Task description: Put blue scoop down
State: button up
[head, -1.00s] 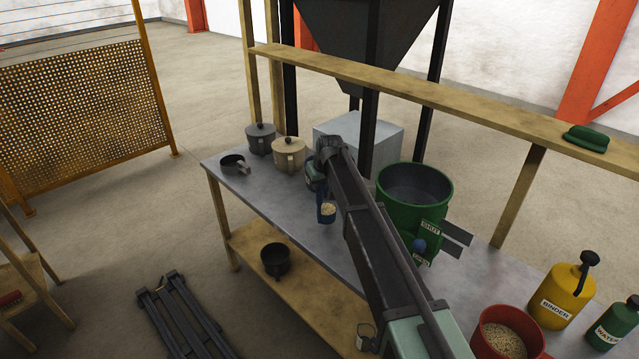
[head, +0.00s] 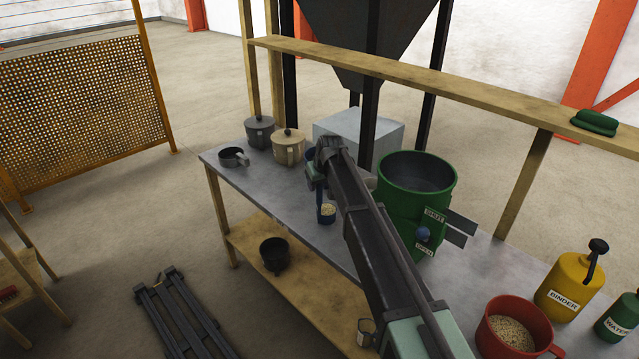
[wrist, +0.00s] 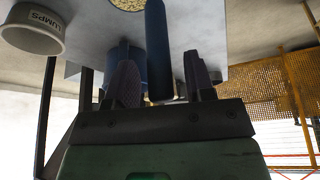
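The blue scoop (head: 327,216) hangs below my gripper (head: 314,180) in the head view, over the front part of the grey table. Pale grain shows in its bowl. In the wrist view the blue handle (wrist: 158,45) runs down between the two fingers of my gripper (wrist: 160,85), with the grain at the top edge. The fingers stand on both sides of the handle; I see thin gaps beside it, but the scoop moves along with the arm. Whether the bowl touches the table is not clear. My arm hides part of the area behind.
A dark cup (head: 233,157), a grey lidded pot (head: 259,133) and a beige lidded pot (head: 288,149) stand at the table's left end. A green drum (head: 400,205) stands right of my arm. A container labelled LUMPS (wrist: 33,28) shows in the wrist view. Some tabletop (head: 262,187) left of the scoop is clear.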

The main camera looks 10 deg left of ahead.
jog(key=shift+r, duration=0.1)
jog(key=p+v, duration=1.1)
jog(key=v, duration=0.1)
jog(key=shift+a+r, duration=0.1)
jog(key=s+d+m+g+h, duration=0.1)
jog(key=s+d+m, duration=0.1)
jog(key=s+d, duration=0.6)
jog(key=s+d+f+m+g, duration=0.1)
jog(key=s+d, duration=0.7)
jog(key=s, duration=0.8)
jog(key=s+d+m+g+h, duration=0.1)
jog(key=s+d+m, duration=0.2)
jog(key=s+d, duration=0.5)
jog(key=s, duration=0.3)
jog(key=shift+s+d+f+m+g+h, duration=0.3)
jog(key=shift+s+d+g, duration=0.1)
notch_tip(320, 180, down, 8)
jog(key=b, duration=0.7)
jog(key=shift+b, duration=0.35)
jog(key=shift+o, duration=0.4)
jog(key=shift+r+p, duration=0.35)
jog(key=shift+r, duration=0.1)
